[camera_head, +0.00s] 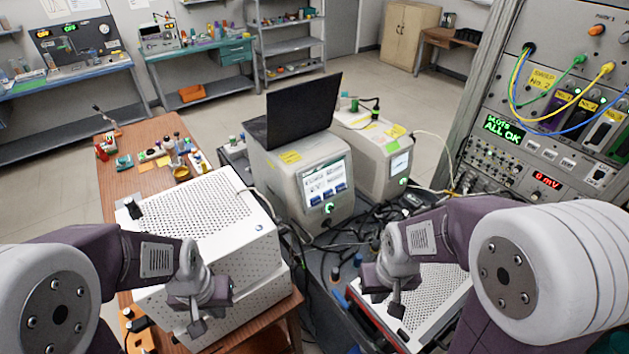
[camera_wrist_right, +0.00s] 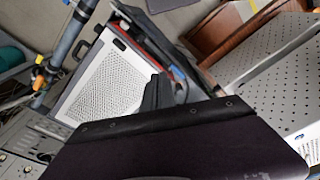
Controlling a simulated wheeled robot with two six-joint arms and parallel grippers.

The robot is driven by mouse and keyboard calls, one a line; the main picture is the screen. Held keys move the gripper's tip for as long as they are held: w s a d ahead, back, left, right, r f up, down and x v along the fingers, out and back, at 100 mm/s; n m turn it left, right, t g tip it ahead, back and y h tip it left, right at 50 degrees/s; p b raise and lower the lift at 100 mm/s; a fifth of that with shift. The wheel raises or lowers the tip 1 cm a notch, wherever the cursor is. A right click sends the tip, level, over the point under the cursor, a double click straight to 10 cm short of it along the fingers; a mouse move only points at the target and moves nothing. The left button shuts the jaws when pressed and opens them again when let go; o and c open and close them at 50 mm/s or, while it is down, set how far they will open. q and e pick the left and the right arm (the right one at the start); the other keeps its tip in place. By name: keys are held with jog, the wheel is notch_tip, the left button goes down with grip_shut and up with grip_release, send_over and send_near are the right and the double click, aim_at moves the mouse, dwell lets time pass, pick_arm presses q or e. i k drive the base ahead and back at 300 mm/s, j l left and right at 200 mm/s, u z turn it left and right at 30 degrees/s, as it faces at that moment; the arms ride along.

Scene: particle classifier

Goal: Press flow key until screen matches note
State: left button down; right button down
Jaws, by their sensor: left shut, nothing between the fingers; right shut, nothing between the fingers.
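A cream instrument (camera_head: 275,185) stands mid-view with a lit screen (camera_head: 325,180) on its front. Its screen shows small pictures and blue keys along the bottom; the text is too small to read. A green-lit round button (camera_head: 328,208) sits below the screen. A yellow note (camera_head: 290,157) is stuck on its casing; its writing is unreadable. I cannot tell which key is the flow key. My left gripper (camera_head: 197,326) is shut and empty, in front of the white perforated box. My right gripper (camera_head: 396,308) is shut and empty above another perforated unit, apart from the screen. It shows in the right wrist view (camera_wrist_right: 158,92).
A second cream instrument (camera_head: 372,150) with a small screen stands behind to the right. A black laptop (camera_head: 303,110) sits on top. The white perforated box (camera_head: 210,250) and tangled cables (camera_head: 365,228) flank the front. A cabled rack (camera_head: 545,120) rises at right.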

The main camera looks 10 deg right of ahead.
aim_at(316, 199)
jog(key=j+z, duration=0.4)
jog(key=k+j+z, duration=0.15)
jog(key=j+z, duration=0.25)
